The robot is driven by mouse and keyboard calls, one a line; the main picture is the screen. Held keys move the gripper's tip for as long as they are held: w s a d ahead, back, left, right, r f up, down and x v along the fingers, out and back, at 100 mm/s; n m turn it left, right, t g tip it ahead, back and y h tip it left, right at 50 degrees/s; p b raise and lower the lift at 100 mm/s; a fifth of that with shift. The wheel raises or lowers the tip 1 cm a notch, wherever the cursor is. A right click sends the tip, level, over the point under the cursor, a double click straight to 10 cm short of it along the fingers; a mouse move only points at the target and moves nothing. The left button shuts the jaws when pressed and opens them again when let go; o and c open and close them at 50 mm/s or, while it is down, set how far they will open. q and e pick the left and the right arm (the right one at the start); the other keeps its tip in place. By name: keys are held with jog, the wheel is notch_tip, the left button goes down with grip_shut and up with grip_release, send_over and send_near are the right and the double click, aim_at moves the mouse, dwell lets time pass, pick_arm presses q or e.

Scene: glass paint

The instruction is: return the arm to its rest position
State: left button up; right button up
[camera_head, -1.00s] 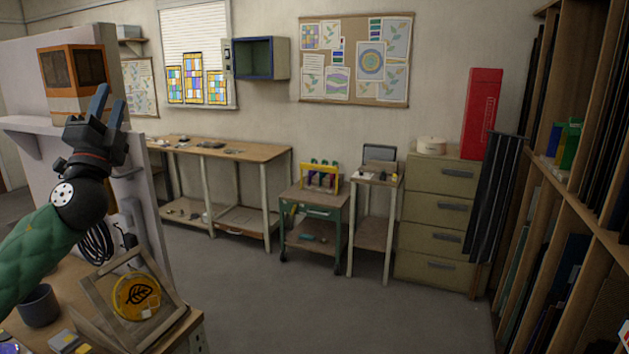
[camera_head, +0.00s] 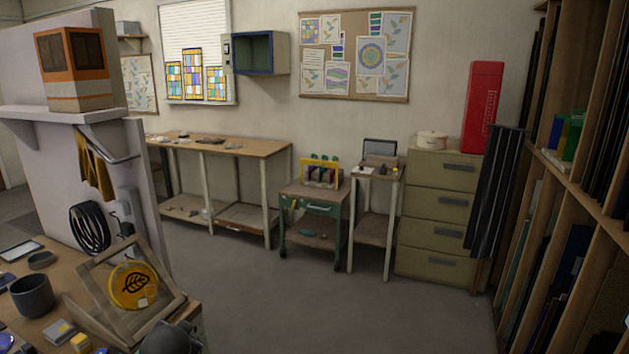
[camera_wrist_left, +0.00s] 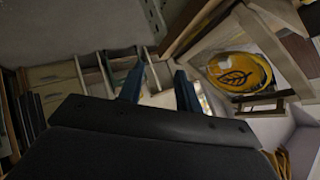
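My left gripper (camera_wrist_left: 159,82) shows in the left wrist view with its two blue fingers apart and nothing between them. In the head view the gripper's fingers are out of the picture. A dark rounded part at the bottom edge, in front of the wooden frame, looks like a piece of my left arm. The wooden frame (camera_head: 98,283) with a yellow leaf disc (camera_head: 133,285) stands tilted on the workbench (camera_head: 62,268). The disc also shows in the left wrist view (camera_wrist_left: 240,72), right of the fingers and apart from them. My right gripper is in neither view.
A dark cup (camera_head: 32,296) stands left of the frame. An orange box (camera_head: 78,65) sits on a wall shelf above a hanging cloth (camera_head: 95,165) and a coiled cable (camera_head: 88,228). The grey floor (camera_head: 330,310) beyond is clear. A tall rack (camera_head: 590,210) stands at right.

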pick_arm(q)
jog(key=s+d+f+g+h+b, duration=0.1)
jog(key=s+d+f, duration=0.25)
jog(key=f, duration=0.25)
jog(key=s+d+f+g+h, duration=0.1)
jog(key=s+d+f, duration=0.2)
jog(key=s+f, duration=0.3)
jog(key=s+d+f+g+h+b, duration=0.1)
jog(key=s+d+f+g, duration=0.2)
jog(key=f, duration=0.4)
jog(key=s+d+f+n+g+b, duration=0.1)
jog(key=s+d+f, duration=0.2)
jog(key=s+f, duration=0.4)
jog(key=s+d+f+n+g+h+b, duration=0.1)
jog(key=s+d+f+g, duration=0.1)
jog(key=s+f, duration=0.6)
jog(key=s+d, duration=0.1)
jog(key=s, duration=0.6)
jog(key=shift+s+d+f+h+b, duration=0.2)
jog(key=shift+d+h+b, duration=0.1)
jog(key=shift+b, duration=0.1)
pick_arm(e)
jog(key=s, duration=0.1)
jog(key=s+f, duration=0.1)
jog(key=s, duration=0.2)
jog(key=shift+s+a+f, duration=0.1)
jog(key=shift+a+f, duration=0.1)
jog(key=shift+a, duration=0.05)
pick_arm(q)
jog(key=shift+a, duration=0.15)
